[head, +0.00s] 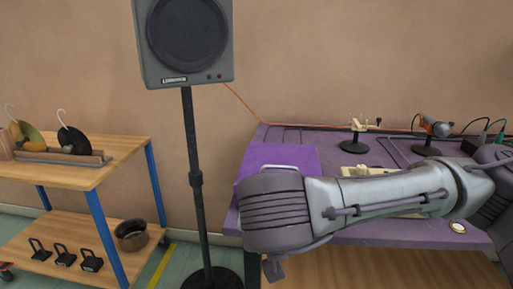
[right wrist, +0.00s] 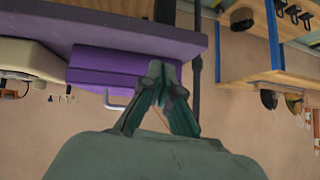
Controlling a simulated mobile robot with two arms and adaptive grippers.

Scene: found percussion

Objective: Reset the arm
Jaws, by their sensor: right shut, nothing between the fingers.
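My right arm reaches in from the right in the head view, across the front of the purple table (head: 390,232). Its gripper is mostly hidden behind the wrist, with only a dark part (head: 273,269) showing below it. In the right wrist view the right gripper (right wrist: 162,80) is shut and empty, its fingers meeting near the middle of the picture. The purple block (head: 270,157) on the table's left end also shows there (right wrist: 100,75), beyond and to the left of the fingers. My left gripper is not in view.
A black-grey speaker (head: 188,40) on a pole stand (head: 193,180) stands left of the table. A wooden two-tier shelf (head: 115,150) at the left carries cymbals, with a dark pot (head: 131,236) and small black items below. Small stands (head: 355,140) are at the table's back.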

